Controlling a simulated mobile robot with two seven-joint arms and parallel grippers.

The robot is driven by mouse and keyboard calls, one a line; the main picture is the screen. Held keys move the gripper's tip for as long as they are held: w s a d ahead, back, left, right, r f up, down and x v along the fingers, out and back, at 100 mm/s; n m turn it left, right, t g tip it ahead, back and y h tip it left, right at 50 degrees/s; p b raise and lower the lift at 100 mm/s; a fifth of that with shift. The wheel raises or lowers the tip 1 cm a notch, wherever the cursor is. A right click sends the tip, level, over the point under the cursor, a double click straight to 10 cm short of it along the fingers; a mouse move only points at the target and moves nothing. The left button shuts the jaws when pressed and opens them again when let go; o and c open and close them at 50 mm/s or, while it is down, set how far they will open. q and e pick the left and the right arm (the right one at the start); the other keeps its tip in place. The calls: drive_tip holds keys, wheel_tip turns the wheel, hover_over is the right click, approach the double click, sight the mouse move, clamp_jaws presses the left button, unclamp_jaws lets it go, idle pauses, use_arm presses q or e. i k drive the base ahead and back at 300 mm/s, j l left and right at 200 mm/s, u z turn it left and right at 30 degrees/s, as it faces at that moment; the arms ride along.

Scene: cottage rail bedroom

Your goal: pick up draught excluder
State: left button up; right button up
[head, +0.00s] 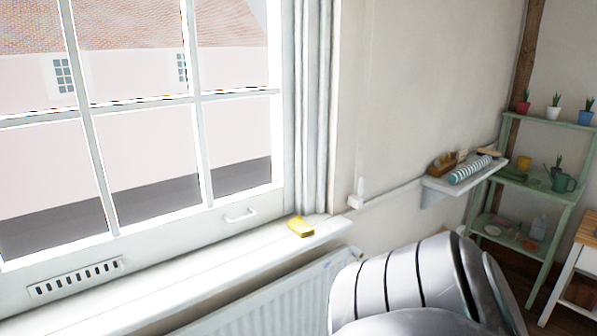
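A striped, teal-and-white roll (468,170) lies on a small white wall shelf (436,186) at the right in the head view. It is the thing most like a draught excluder, but it is small in the picture and I cannot be sure. It lies lengthwise along the shelf, next to brown items (442,163). Neither of my grippers is in view. A grey and white arm link of mine fills the bottom right, well short of the shelf.
A yellow block (300,227) lies on the white windowsill (215,268), above a white radiator (285,300). A green shelf rack (545,192) with potted plants and a watering can (563,182) stands right of the wall shelf. A white-legged table (577,265) is at the right edge.

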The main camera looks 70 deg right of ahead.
sight(456, 177)
drive_tip(key=z, duration=3.8)
drive_tip(key=i+z, duration=0.25)
drive_tip(key=i, duration=3.4)
drive_tip(key=i+u, duration=0.25)
drive_tip(key=i, duration=0.25)
drive_tip(key=i+l+u, duration=0.25)
drive_tip(key=i, duration=0.3)
